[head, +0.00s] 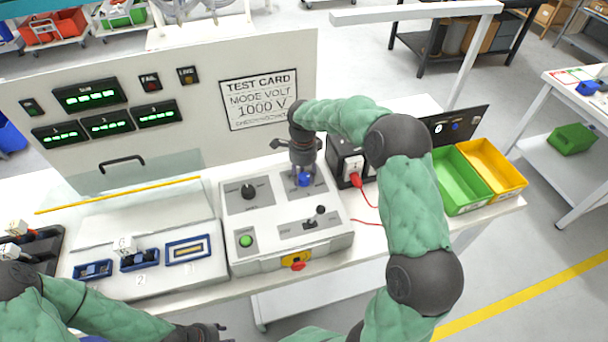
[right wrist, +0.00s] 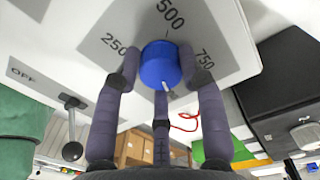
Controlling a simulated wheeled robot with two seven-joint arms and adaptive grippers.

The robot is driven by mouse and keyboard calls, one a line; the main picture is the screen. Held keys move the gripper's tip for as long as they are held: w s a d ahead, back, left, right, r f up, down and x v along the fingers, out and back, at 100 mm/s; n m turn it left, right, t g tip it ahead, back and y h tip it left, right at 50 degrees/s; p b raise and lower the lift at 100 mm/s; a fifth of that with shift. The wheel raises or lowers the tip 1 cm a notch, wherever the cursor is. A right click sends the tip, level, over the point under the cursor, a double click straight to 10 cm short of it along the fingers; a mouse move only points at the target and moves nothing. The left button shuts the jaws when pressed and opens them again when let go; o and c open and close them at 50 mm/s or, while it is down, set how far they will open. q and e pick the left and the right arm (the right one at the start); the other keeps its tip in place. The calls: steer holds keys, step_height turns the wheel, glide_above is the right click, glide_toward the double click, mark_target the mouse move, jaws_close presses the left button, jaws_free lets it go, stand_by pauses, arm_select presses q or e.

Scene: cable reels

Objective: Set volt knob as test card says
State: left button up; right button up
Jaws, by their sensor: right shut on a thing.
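The test card (head: 259,99) on the upright panel reads "MODE VOLT 1000 V", with a smaller line below that I cannot read surely. The blue volt knob (right wrist: 160,65) sits on a grey dial plate marked 250, 500 and 750. A small pale mark shows at the knob's lower edge, away from 500; any further label there is hidden. My right gripper (head: 304,178) reaches down over the knob, and its fingers are shut around it; the knob also shows in the head view (head: 304,180). My left gripper (head: 212,331) is low at the bottom edge, its fingers unclear.
The control box also carries a black knob (head: 248,191), a lever (head: 318,215), a green button (head: 246,241) and a red knob on yellow (head: 296,261). A black unit (head: 347,160) with a red lead stands close right. Green (head: 462,181) and yellow (head: 494,168) bins stand farther right.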

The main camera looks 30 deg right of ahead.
steer(key=shift+a+f+m, duration=0.2)
steer(key=shift+a+m, duration=0.1)
steer(key=shift+m, duration=0.5)
steer(key=o, duration=1.1)
steer(key=shift+w, duration=0.2)
steer(key=shift+r, duration=0.1)
steer(key=shift+d+r, duration=0.1)
